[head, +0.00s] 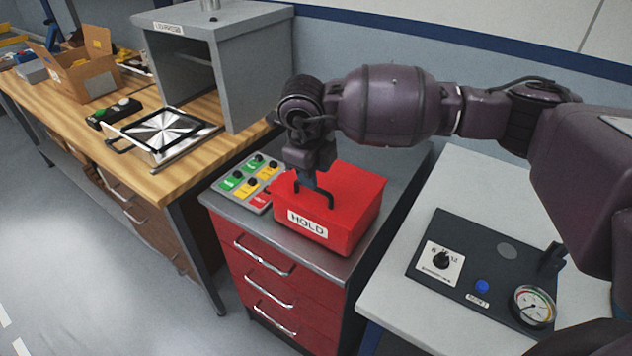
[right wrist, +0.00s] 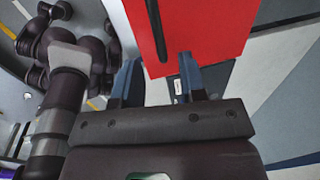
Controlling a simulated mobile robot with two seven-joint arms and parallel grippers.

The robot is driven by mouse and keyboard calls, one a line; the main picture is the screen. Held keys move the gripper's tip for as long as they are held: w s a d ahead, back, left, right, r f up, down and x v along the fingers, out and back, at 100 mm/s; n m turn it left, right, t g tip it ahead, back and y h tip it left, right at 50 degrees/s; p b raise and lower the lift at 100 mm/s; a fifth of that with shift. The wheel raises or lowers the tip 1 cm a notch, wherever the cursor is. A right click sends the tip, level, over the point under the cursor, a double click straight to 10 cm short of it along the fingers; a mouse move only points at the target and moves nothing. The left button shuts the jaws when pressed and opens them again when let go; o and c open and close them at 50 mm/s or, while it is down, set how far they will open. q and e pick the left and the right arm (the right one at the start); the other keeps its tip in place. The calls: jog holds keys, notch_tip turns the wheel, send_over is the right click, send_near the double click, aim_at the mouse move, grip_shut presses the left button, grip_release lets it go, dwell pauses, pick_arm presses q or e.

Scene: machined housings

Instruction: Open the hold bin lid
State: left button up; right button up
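The red hold bin (head: 335,229) stands on a grey-topped cabinet, with a white HOLD label on its front. Its red lid (head: 356,189) looks shut and carries a dark bar handle (head: 326,191). The handle also shows in the right wrist view (right wrist: 156,28), over the red lid (right wrist: 205,30). My right gripper (head: 308,182) is over the lid, close to the handle. In the right wrist view its two blue-grey fingers (right wrist: 159,78) are apart, and the handle's end lies near the gap between them. I cannot tell whether they touch it. My left gripper is not in view.
A panel of coloured buttons (head: 246,182) is beside the bin at left. A wooden bench (head: 190,168) holds a grey open-fronted box (head: 215,62) and a metal plate fixture. A white table (head: 458,178) with a dark gauge panel (head: 487,267) is at right.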

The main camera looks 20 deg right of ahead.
jog(key=shift+w+d+f, duration=0.15)
jog(key=shift+f, duration=0.9)
jog(key=shift+w+d+f, duration=0.1)
jog(key=shift+f, duration=0.9)
grip_shut()
